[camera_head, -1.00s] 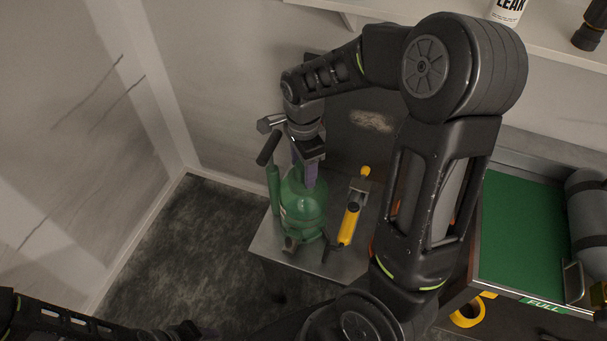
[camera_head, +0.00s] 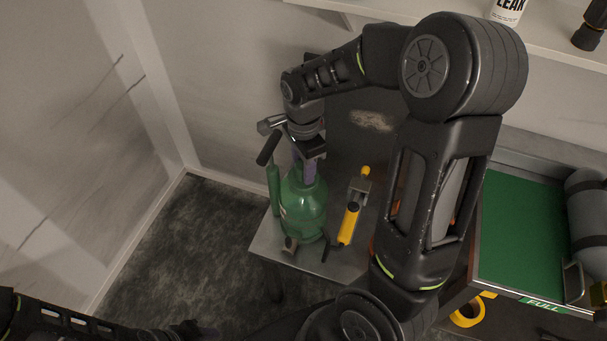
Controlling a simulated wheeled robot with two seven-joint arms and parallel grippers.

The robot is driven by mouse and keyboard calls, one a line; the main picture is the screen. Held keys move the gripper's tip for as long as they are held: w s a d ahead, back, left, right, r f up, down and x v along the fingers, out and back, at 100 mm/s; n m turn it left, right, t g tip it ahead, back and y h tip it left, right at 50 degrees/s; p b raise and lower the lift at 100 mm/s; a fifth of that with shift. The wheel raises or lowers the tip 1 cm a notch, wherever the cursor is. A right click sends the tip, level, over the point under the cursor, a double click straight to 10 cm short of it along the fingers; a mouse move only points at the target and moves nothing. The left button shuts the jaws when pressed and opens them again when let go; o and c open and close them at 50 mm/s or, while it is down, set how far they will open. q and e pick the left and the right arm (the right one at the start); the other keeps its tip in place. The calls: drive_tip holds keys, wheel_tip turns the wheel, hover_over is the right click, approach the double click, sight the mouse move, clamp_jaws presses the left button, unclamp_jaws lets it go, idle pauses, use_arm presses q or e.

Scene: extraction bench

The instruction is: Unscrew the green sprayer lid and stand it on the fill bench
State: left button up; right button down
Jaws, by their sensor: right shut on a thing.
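The green sprayer (camera_head: 303,208) stands upright on the grey metal fill bench (camera_head: 345,260), near its left end. My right gripper (camera_head: 303,172) points down over the sprayer's top and is shut there. The lid is mostly hidden by the purple fingers, so I cannot tell whether it is still seated. A black handle (camera_head: 268,148) sticks out at the upper left of the sprayer. My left gripper (camera_head: 200,332) is at the bottom edge, low and dark, and its fingers are too unclear to read.
A yellow tool (camera_head: 348,222) lies on the bench right of the sprayer. A green mat (camera_head: 530,235) marked FULL lies at the right, with a grey cylinder (camera_head: 590,215) by it. A shelf (camera_head: 440,12) with a white bottle (camera_head: 508,10) runs above. A yellow ring (camera_head: 467,313) shows at bottom right.

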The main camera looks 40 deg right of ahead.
drive_tip(key=n, duration=0.4)
drive_tip(key=shift+n, duration=0.4)
drive_tip(key=n, duration=0.7)
drive_tip(key=shift+r+p, duration=0.1)
drive_tip(key=shift+p, duration=0.3)
drive_tip(key=n, duration=0.3)
drive_tip(key=shift+n, duration=0.3)
drive_tip(key=n+p, duration=0.1)
drive_tip(key=n, duration=0.7)
drive_tip(key=shift+r+n+p, duration=0.1)
drive_tip(key=shift+n+p, duration=0.3)
drive_tip(key=n, duration=0.2)
drive_tip(key=shift+n, duration=0.3)
